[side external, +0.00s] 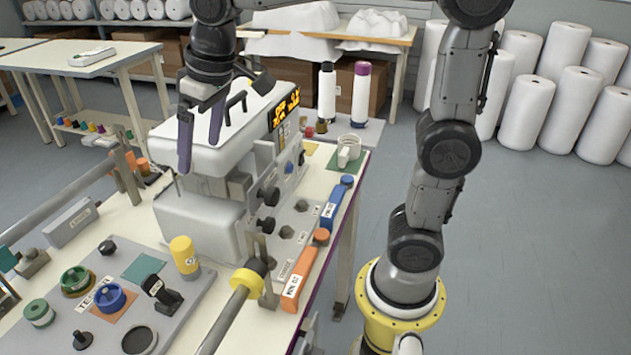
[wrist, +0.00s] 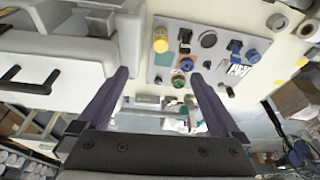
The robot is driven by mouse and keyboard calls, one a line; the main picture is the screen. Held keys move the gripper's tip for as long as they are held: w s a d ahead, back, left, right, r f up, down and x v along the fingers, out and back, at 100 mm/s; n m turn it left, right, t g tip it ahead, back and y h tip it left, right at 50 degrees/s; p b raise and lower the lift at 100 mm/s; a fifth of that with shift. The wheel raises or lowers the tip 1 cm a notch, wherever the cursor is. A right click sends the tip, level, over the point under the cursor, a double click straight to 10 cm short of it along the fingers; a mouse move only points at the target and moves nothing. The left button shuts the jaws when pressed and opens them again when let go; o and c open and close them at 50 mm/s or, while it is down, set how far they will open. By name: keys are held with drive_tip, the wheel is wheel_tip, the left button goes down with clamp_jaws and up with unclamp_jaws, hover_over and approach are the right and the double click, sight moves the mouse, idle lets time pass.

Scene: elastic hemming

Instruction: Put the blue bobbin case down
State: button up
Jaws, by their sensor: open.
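The blue bobbin case (side external: 110,298) is a round blue piece on a brown-orange square pad (side external: 97,312), on the grey board at the lower left of the side view. A blue round piece (wrist: 187,66), which looks like it, shows on the board in the wrist view.
The grey board (side external: 195,298) also holds a yellow cylinder (side external: 184,255), a black clamp (side external: 160,290), a green round piece (side external: 40,313) and a teal square (side external: 142,265). The white sewing machine (side external: 195,218) stands beside it. A rod with a yellow collar (side external: 247,281) crosses the front.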

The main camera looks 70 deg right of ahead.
drive_tip(key=s+d+f+t, duration=0.1)
drive_tip(key=s+d+f, duration=0.1)
drive_tip(key=s, duration=0.7)
drive_tip(key=s+d+f+t, duration=0.1)
drive_tip(key=s+f, duration=0.3)
drive_tip(key=s, duration=0.5)
drive_tip(key=shift+s+d+f+m, duration=0.3)
drive_tip(key=shift+s+d+m, duration=0.1)
drive_tip(key=shift+d, duration=0.4)
